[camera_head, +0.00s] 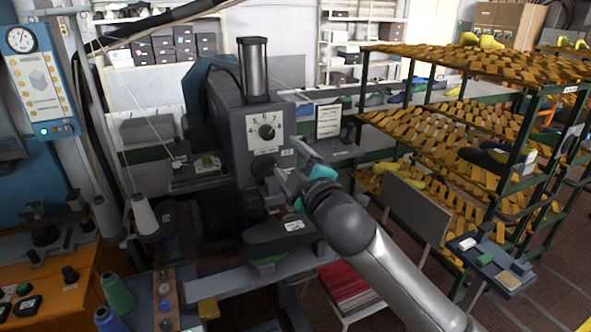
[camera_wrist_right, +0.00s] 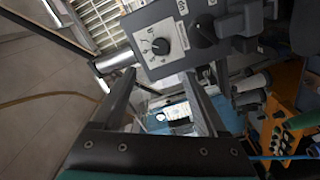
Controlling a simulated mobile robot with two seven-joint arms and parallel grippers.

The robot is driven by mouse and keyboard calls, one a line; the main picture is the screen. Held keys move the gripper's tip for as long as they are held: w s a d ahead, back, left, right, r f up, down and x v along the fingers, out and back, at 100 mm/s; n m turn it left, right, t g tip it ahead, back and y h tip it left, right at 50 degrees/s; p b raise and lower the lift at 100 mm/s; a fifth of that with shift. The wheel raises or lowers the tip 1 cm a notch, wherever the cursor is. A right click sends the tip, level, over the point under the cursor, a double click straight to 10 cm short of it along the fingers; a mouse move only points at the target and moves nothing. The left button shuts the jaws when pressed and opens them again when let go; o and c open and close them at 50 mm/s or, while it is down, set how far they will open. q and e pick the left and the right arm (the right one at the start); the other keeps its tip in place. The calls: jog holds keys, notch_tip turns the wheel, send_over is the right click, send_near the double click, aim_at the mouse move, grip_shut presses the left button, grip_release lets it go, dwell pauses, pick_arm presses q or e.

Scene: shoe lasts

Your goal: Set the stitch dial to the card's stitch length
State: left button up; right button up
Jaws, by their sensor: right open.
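The stitch dial (camera_head: 266,131) is a round black knob on a white numbered plate, on the front of the grey machine (camera_head: 225,120). It also shows in the right wrist view (camera_wrist_right: 160,46), just beyond my fingertips. Its exact setting is too small to read surely. A white printed card (camera_head: 328,120) stands right of the machine head; its text is not legible. My right gripper (camera_head: 287,157) is open and empty, below and right of the dial, apart from it. In the right wrist view its two fingers (camera_wrist_right: 158,76) stand apart. My left gripper is not in view.
A dark shoe last (camera_head: 280,238) sits below my right gripper. Thread cones (camera_head: 145,215) and an orange bench (camera_head: 55,280) are at the left.

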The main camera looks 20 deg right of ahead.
jog(key=shift+s, duration=1.35)
jog(key=d+f+m+g+h+b, duration=0.1)
jog(key=d+f+m+g+b, duration=0.15)
jog(key=f, duration=1.25)
jog(key=d+f+m+g+b, duration=0.1)
jog(key=f+g+b, duration=0.25)
jog(key=f, duration=1.15)
jog(key=s+f+m+g+b, duration=0.1)
jog(key=s+f+g+b, duration=0.3)
jog(key=f, duration=0.8)
jog(key=s+f+m+t+b, duration=0.15)
jog(key=s+f, duration=0.45)
jog(key=f, duration=0.6)
jog(key=s+f+m+g+b, duration=0.2)
jog(key=s+f+g+b, duration=0.3)
jog(key=s+f, duration=1.3)
jog(key=s+a+f+m+g+b, duration=0.1)
jog(key=s+f, duration=0.4)
jog(key=s, duration=0.5)
jog(key=s+a+f+m+g+b, duration=0.1)
jog(key=s+a+f+g+b, duration=0.1)
jog(key=s+f, duration=0.4)
jog(key=s+a, duration=0.1)
jog(key=s, duration=0.3)
jog(key=shift+f+m, duration=0.25)
jog(key=shift+m, duration=0.05)
